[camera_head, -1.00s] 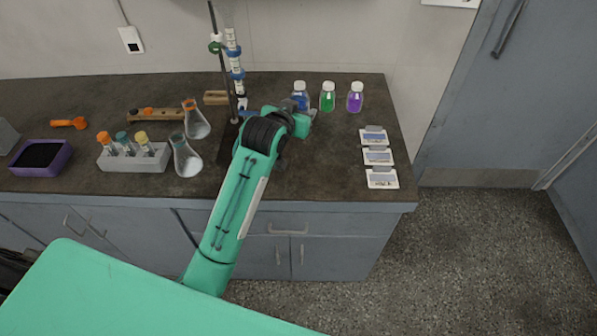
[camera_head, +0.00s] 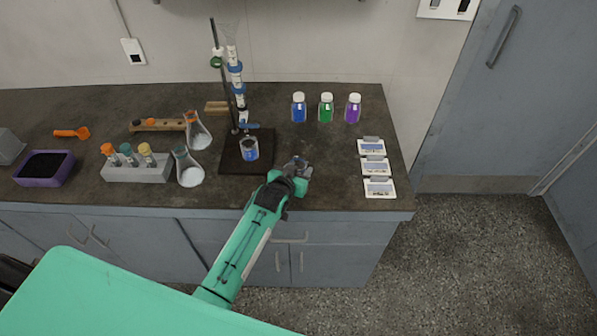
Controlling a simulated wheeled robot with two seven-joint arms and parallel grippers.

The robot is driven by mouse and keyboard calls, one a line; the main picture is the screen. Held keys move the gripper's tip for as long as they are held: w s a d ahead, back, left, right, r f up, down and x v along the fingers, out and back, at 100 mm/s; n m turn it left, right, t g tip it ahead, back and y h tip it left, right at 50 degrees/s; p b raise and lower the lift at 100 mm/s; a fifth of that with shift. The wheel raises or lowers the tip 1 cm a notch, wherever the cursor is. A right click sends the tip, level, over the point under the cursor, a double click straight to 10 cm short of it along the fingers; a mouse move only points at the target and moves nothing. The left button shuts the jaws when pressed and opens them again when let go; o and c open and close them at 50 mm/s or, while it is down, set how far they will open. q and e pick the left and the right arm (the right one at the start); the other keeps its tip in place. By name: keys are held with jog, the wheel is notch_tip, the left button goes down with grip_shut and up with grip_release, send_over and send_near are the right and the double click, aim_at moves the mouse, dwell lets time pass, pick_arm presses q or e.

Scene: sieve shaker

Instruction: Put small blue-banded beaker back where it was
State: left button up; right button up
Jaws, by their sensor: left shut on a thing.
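A small clear beaker with blue on it (camera_head: 249,149) stands upright on the dark base of the burette stand (camera_head: 234,163). My left gripper (camera_head: 299,166) is to the right of this beaker and apart from it, over the worktop near its front edge. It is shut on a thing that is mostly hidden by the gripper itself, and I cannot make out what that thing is. My right gripper is not in view.
Blue (camera_head: 299,108), green (camera_head: 326,108) and purple (camera_head: 353,108) bottles stand at the back. Several white slide cards (camera_head: 380,188) lie at right. Two flasks (camera_head: 189,170) and a tube rack (camera_head: 137,172) stand at left. Worktop between gripper and cards is clear.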

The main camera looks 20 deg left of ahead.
pick_arm(q)
jog(key=shift+f, duration=0.75)
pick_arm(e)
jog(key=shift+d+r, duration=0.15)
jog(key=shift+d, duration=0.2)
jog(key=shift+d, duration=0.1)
pick_arm(q)
jog(key=shift+f, duration=0.15)
jog(key=o, duration=1)
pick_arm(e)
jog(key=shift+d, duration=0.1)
